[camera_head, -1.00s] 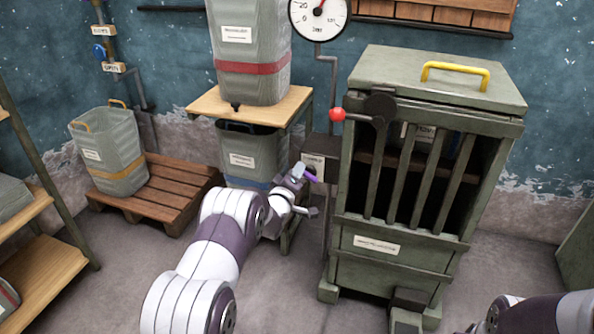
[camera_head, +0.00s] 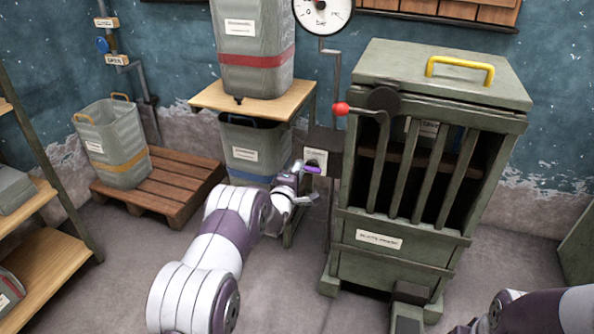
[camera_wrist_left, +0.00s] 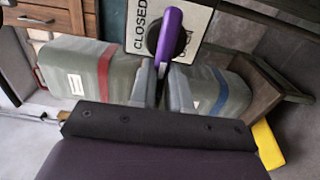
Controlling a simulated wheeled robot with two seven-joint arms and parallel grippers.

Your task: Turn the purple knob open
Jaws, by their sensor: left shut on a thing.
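The purple knob (camera_head: 313,169) is a lever-shaped handle in front of a pale plate (camera_head: 316,157), left of the green slatted cabinet. In the left wrist view the purple knob (camera_wrist_left: 173,34) has a dark round hub. The plate there (camera_wrist_left: 142,22) reads "CLOSED" beside the handle. My left gripper (camera_head: 302,181) is at the knob. In the left wrist view its fingers (camera_wrist_left: 164,78) are shut on the handle's end. Part of my right arm shows at the lower right; its gripper is outside the picture.
The green cabinet (camera_head: 395,268) with a red-balled lever (camera_head: 341,109) stands close right of the knob. A wooden stand (camera_head: 207,98) with grey bins is behind left. A pallet (camera_head: 172,186) lies farther left. The floor between shelf and cabinet is mostly clear.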

